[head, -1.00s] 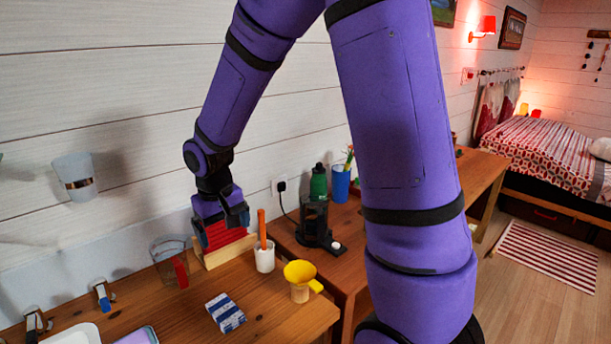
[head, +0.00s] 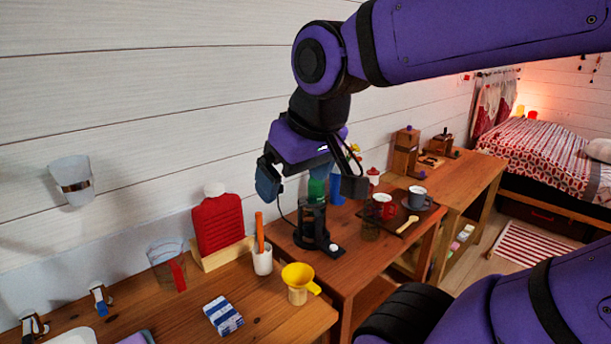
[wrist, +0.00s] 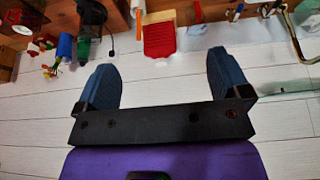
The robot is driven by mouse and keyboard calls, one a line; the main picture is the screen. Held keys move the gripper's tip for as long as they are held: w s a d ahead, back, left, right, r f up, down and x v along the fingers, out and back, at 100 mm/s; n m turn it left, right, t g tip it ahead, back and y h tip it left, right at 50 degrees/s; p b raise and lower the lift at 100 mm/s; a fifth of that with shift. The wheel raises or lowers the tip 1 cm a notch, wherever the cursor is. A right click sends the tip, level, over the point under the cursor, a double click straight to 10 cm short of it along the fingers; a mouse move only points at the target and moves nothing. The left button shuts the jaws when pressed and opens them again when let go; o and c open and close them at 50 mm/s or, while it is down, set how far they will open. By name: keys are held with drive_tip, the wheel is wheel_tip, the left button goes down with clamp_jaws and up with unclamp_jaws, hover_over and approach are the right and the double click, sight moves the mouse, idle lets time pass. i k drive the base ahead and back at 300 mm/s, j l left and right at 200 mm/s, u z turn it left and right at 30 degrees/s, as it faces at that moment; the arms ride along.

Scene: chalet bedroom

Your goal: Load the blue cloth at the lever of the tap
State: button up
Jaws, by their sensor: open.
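A small blue-and-white striped block (head: 223,316), possibly the folded blue cloth, lies on the wooden counter; I cannot tell whether it is cloth. No tap shows clearly in the head view. In the wrist view, a curved pale metal pipe (wrist: 292,35) at the upper right may be the tap; its lever cannot be made out. My gripper (head: 311,188) is open, with its fingers apart above the black stand, up and to the right of the striped block. In the wrist view my gripper (wrist: 162,76) has nothing between its fingers.
A red bottle (head: 218,222) stands in a wooden holder by the wall. A white pot (head: 262,262), yellow funnel (head: 298,275), clear red-handled jug (head: 167,264) and black stand (head: 311,225) are nearby. A wall cup (head: 72,180) hangs left. Mugs stand on the right table.

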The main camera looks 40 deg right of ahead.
sight(97, 288)
drive_tip(key=i+j, duration=0.1)
drive_tip(key=j, duration=0.3)
drive_tip(key=i+j, duration=0.1)
drive_tip(key=j, duration=0.7)
drive_tip(key=i, duration=0.05)
